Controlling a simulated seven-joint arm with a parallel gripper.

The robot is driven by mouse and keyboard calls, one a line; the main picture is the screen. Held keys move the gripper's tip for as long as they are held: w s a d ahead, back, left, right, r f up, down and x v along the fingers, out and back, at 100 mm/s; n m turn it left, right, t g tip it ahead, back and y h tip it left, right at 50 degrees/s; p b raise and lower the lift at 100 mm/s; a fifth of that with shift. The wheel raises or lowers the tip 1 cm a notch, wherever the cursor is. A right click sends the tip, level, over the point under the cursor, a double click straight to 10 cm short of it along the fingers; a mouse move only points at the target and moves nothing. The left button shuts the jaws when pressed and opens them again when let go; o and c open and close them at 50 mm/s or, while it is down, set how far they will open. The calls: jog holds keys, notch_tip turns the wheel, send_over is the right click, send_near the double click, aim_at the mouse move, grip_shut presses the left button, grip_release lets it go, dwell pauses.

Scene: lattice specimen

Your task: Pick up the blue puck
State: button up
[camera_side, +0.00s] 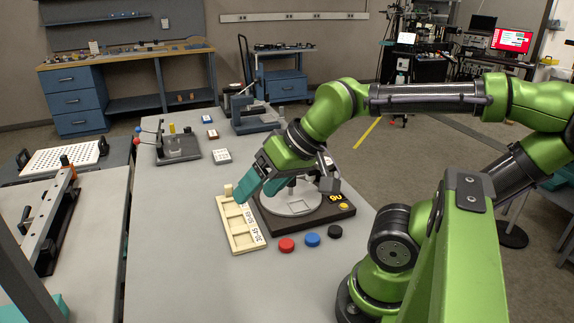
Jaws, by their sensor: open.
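The blue puck (312,239) lies flat on the grey table, between a red puck (286,245) on its left and a black puck (335,231) on its right. The three stand apart in a row. My gripper (243,192) is open, with teal fingers, above the wooden tray and the left side of the black fixture, up and to the left of the blue puck. Nothing shows between its fingers, though the far finger is partly hidden.
A wooden tray (231,241) with labelled compartments lies left of the pucks. A black fixture (335,217) with a round grey plate (290,206) stands behind them. Small boxes and clamping devices stand farther back. The table front (220,290) is clear.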

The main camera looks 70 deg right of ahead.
jog(key=g, duration=1)
send_over(312, 236)
jog(key=w, duration=0.1)
jog(key=shift+m+h, duration=0.3)
jog(key=shift+h, duration=0.1)
jog(key=f, duration=1.9)
jog(key=shift+w+d, duration=0.1)
jog(key=shift+d, duration=0.2)
jog(key=shift+x, duration=2.6)
jog(key=shift+w+a, duration=0.1)
jog(key=shift+w, duration=0.1)
jog(key=shift+c, duration=0.5)
jog(key=c, duration=1)
